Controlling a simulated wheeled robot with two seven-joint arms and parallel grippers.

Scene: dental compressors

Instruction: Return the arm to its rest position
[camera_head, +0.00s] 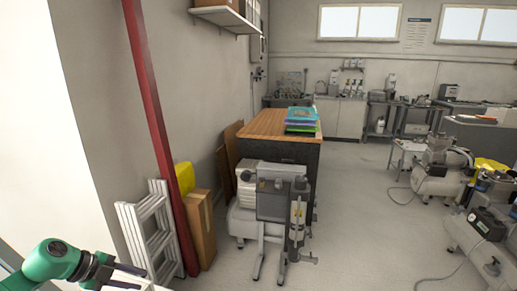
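My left arm, green with a dark gripper (138,278), comes in at the bottom left corner. Its two dark fingers point right and stand apart, with nothing seen between them. The gripper is in front of the foot of the aluminium ladder (150,230). My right arm and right gripper are not in view.
A red post (155,110) and cardboard (200,228) stand beside the ladder. A grey machine on a stand (283,200) is before a wood-topped cabinet (262,122) with folders (301,118). Compressors (440,170) and hoses are at right. The middle floor (350,220) is clear.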

